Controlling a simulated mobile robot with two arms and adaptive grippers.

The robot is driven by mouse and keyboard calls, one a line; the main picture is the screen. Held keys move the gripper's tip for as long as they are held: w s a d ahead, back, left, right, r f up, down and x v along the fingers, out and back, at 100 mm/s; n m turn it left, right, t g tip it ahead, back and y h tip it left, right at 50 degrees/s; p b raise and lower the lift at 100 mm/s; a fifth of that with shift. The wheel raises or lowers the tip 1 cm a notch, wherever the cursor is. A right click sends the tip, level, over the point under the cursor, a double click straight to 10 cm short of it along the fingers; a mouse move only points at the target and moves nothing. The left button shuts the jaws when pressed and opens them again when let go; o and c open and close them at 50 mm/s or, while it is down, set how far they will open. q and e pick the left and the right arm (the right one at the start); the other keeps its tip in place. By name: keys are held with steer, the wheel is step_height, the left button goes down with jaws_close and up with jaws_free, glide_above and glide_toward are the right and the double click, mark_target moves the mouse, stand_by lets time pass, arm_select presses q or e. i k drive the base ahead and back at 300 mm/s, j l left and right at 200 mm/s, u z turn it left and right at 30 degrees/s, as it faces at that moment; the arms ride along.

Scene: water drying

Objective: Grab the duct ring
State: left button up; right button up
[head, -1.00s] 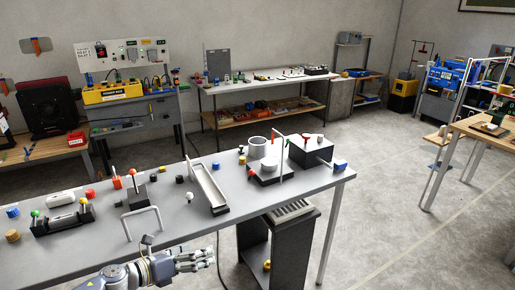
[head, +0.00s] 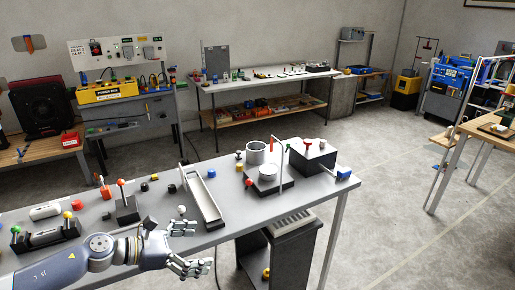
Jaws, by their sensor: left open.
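The duct ring looks to be the grey open-topped cylinder (head: 256,153) standing upright near the far edge of the grey workbench (head: 222,178), in the head view. My left gripper (head: 197,248) is at the bench's near edge, open and empty, with its fingers pointing right. It is well apart from the ring, nearer to me and to its left. My right gripper is not in view.
A metal channel on a black base (head: 203,202) lies between my left gripper and the ring. A black plate with a white disc (head: 267,172) and post, and a black box (head: 314,155), stand close by the ring. Small coloured parts are scattered around.

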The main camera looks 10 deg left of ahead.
mark_target(256, 153)
steer(key=i, duration=1.7)
